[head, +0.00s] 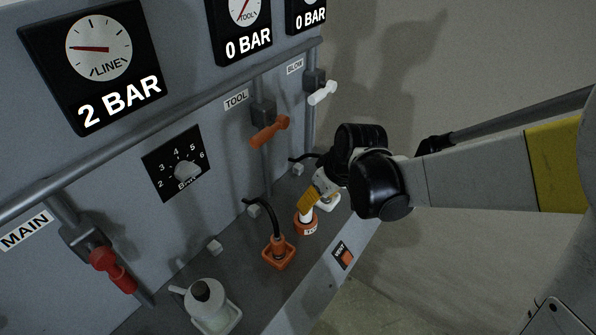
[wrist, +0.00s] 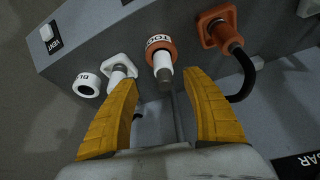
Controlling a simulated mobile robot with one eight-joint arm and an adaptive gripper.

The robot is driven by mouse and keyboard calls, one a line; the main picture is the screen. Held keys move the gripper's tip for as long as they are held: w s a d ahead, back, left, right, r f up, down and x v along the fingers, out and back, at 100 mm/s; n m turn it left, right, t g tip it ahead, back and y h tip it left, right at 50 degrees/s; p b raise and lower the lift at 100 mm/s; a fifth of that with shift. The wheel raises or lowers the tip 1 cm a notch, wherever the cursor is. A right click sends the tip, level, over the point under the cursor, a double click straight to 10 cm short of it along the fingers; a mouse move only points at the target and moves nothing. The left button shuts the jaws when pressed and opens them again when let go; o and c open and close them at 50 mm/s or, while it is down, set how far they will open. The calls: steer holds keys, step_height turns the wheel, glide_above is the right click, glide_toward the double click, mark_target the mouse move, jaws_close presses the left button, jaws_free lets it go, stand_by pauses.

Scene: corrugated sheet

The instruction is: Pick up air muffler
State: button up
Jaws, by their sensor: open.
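A white cylinder with a grey tip, which I take for the air muffler (wrist: 163,64), stands in an orange ring (wrist: 160,43) with a TOOL label in the wrist view. In the head view the orange ring (head: 306,228) sits on the panel's ledge, and the white piece is partly hidden by a yellow finger. My gripper (wrist: 162,79) is open, with its yellow fingers on either side of the grey tip. The fingers look apart from it. In the head view my gripper (head: 312,196) is just above the ring.
An orange square socket (head: 278,258) with a black hose stands close beside. A white square fitting (wrist: 119,68) and a white ring (wrist: 87,86) lie on the other side. A white fitting (head: 208,308) is at the ledge's near end. An orange valve handle (head: 270,131) juts from the wall.

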steer(key=b+x, duration=0.1)
steer(key=x, duration=0.3)
steer(key=shift+d, duration=0.15)
steer(key=b+x, duration=0.2)
steer(key=x, duration=0.1)
steer(key=b+x, duration=0.1)
steer(key=x, duration=0.1)
steer(key=shift+s+a+f, duration=0.2)
steer(key=shift+a+f, duration=0.05)
steer(key=shift+a, duration=0.15)
steer(key=shift+r, duration=0.1)
jaws_close()
